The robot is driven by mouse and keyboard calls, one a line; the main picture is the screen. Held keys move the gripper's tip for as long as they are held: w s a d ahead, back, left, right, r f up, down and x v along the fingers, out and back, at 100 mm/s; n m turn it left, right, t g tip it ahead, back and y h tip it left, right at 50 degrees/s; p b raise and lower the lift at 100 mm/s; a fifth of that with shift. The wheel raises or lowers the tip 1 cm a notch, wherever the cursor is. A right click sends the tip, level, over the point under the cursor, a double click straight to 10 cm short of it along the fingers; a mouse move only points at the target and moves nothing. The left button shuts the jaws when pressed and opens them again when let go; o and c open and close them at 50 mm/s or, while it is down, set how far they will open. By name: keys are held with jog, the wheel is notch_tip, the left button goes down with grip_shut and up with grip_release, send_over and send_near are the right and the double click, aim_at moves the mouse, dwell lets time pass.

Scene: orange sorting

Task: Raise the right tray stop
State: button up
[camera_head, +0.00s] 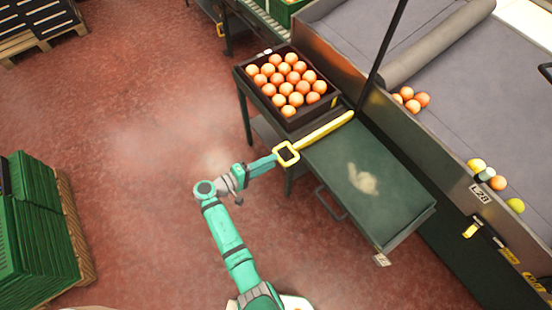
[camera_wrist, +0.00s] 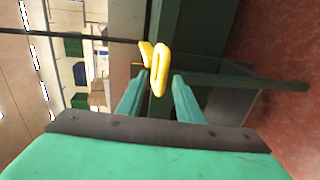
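The yellow tray stop (camera_head: 325,130) is a bar with a square loop handle at its near end. It runs along the edge between the crate of oranges and the bare green tray surface (camera_head: 390,178). In the wrist view the yellow handle (camera_wrist: 159,72) appears between and slightly past my fingertips. My gripper (camera_head: 276,160) is at the loop end of the bar, and in the wrist view my gripper (camera_wrist: 158,84) has its two green fingers apart with gaps beside the handle. I cannot tell whether either finger touches it.
A dark crate (camera_head: 291,122) full of oranges stands on the left part of the stand. A conveyor (camera_head: 470,115) with loose fruit runs behind, with a dark upright pole (camera_head: 384,50). Green stacked crates (camera_head: 38,220) stand at left. The red floor (camera_head: 130,130) between is clear.

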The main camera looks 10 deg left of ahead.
jog(key=v, duration=0.6)
jog(key=shift+d, duration=0.1)
dwell(0.4)
jog(key=s+d+f+n+y, duration=0.1)
jog(key=s+d+f+y, duration=0.15)
jog(key=d+f, duration=0.2)
jog(key=s+d+f+y, duration=0.2)
jog(key=s+d+f, duration=0.1)
jog(key=f, duration=0.3)
jog(key=s+d+f+g+y, duration=0.1)
jog(key=s+y, duration=0.1)
jog(key=s, duration=0.4)
jog(key=s+d+f+y, duration=0.2)
jog(key=s+y, duration=0.1)
jog(key=s, duration=0.2)
jog(key=s+r+m+t, duration=0.2)
jog(key=s+r+m, duration=0.1)
jog(key=r, duration=0.7)
jog(key=s+d+r+m+t+y, duration=0.1)
jog(key=s+r+m+t, duration=0.1)
jog(key=s+r, duration=0.4)
jog(key=s+d+r+m+t+y, duration=0.1)
jog(key=s+r+m, duration=0.3)
jog(key=r, duration=1)
jog(key=shift+s+t, duration=0.55)
jog(key=shift+t, duration=0.05)
